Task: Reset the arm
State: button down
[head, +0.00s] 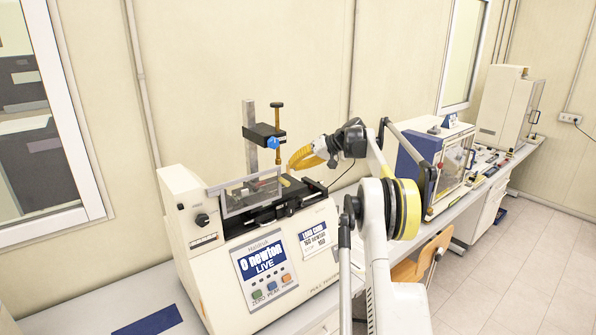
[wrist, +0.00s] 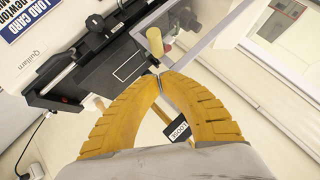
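My gripper (head: 293,164) has yellow ribbed fingers and hangs over the right side of the cream testing machine (head: 215,270). In the wrist view the fingertips (wrist: 160,74) meet, with nothing clearly held between them. A small yellow cylinder (wrist: 166,50) on the machine's black bed lies just beyond the tips in that view; I cannot tell whether they touch. A dark tag reading LOOSE (wrist: 178,133) shows between the fingers. The machine's screen (head: 264,258) reads 0 newton, LIVE.
A grey post with a black clamp, blue knob (head: 273,142) and brass rod (head: 278,118) rises close to my gripper. A clear guard (head: 250,193) stands on the machine. A blue and white machine (head: 433,158) is to the right. A chair (head: 420,262) stands by the bench.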

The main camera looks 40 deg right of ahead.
jog(key=b+v, duration=0.2)
jog(key=v, duration=0.8)
jog(key=s+a+f+g+h+b, duration=0.1)
jog(key=s+a+f+b, duration=0.2)
jog(key=a+f+b, duration=0.5)
jog(key=s+a+f+n+g+h+b, duration=0.1)
jog(key=s+a+f+b, duration=0.2)
jog(key=a, duration=0.9)
jog(key=s+a+f+g+h+b, duration=0.1)
jog(key=s+a+f+b, duration=0.25)
jog(key=a+b, duration=0.5)
jog(key=s+a+f+h+b, duration=0.1)
jog(key=s+a+f+b, duration=0.4)
jog(key=s+f, duration=0.3)
jog(key=s+a+f+n+b, duration=0.1)
jog(key=s+a+f+b, duration=0.3)
jog(key=s+f, duration=0.5)
jog(key=s+a+f+n+h+b, duration=0.1)
jog(key=s+a+f+b, duration=0.4)
jog(key=f, duration=1)
jog(key=s+a, duration=0.3)
jog(key=shift+s+t+h+b, duration=0.25)
jog(key=shift+t+h+b, duration=0.05)
jog(key=shift+t, duration=0.1)
